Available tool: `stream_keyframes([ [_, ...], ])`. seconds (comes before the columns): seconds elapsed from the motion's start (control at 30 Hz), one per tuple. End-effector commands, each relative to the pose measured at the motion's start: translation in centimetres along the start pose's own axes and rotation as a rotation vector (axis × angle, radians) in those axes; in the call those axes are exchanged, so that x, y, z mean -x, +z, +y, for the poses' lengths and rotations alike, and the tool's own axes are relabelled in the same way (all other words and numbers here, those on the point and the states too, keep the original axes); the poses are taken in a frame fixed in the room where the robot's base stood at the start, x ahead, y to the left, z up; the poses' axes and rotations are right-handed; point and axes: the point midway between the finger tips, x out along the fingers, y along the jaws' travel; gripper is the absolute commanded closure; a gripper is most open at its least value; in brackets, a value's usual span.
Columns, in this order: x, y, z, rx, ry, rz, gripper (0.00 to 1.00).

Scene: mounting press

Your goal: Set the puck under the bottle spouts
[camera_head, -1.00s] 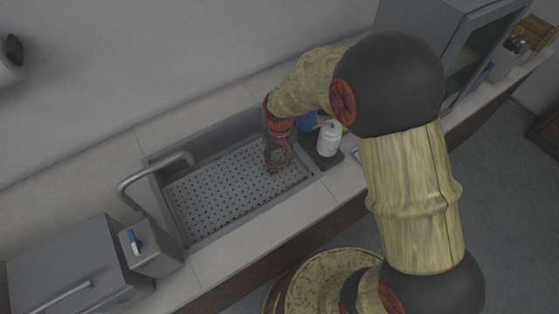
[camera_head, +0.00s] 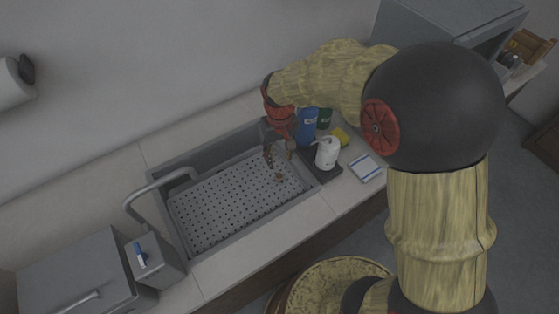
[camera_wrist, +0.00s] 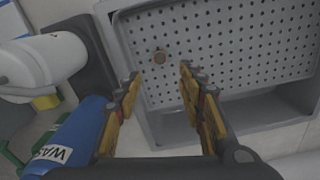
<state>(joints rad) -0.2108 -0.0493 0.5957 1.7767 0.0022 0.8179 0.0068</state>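My gripper (camera_head: 279,153) is above the sink's right end, fingers pointing down. A white bottle with a spout (camera_head: 327,155) stands on a dark mat right of the sink. A blue bottle (camera_head: 307,126) and a green bottle (camera_head: 325,117) stand behind it.
The perforated sink floor (camera_head: 220,205) is otherwise clear. A faucet (camera_head: 150,188) arches over its left end. A grey cabinet (camera_head: 450,25) stands at the back right.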

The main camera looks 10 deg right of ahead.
Motion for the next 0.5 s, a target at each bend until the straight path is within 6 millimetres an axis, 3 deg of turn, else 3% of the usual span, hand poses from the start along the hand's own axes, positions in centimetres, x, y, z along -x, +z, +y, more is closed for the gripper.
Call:
stream_keyframes([
  [0.27, 1.3, 0.1, 0.1, -0.003, 0.000, 0.006, 0.61],
  [0.37, 3.6, 0.8, 0.7, -0.015, 0.000, 0.038, 0.61],
  [0.5, 9.3, 3.4, 2.3, -0.050, 0.003, 0.127, 0.61],
])
